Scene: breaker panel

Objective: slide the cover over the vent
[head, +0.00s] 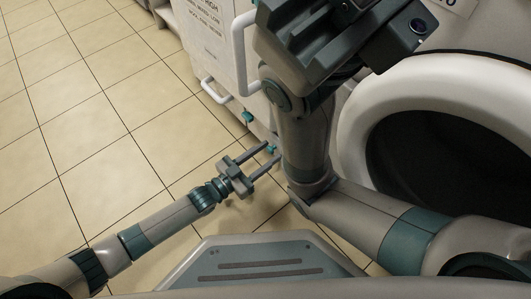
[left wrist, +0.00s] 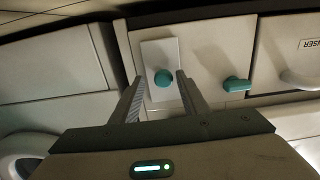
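A pale rectangular plate (left wrist: 157,56) with a round teal knob (left wrist: 163,78) is on the front of a white cabinet in the left wrist view; it looks like the cover. My left gripper (left wrist: 160,76) is open, one finger on each side of this knob, with gaps visible on both sides. In the head view my left gripper (head: 270,151) reaches the cabinet's lower front, with a teal knob (head: 271,148) between its fingertips. I cannot make out the vent's opening. My right arm rises close to the head camera; its fingers do not show.
A second teal handle (left wrist: 236,84) sits right of the plate; a white handle (left wrist: 302,78) is farther right. In the head view, white bar handles (head: 240,52) stick out from the cabinet. A large round white rim (head: 440,75) stands at right. The tiled floor (head: 90,130) at left is clear.

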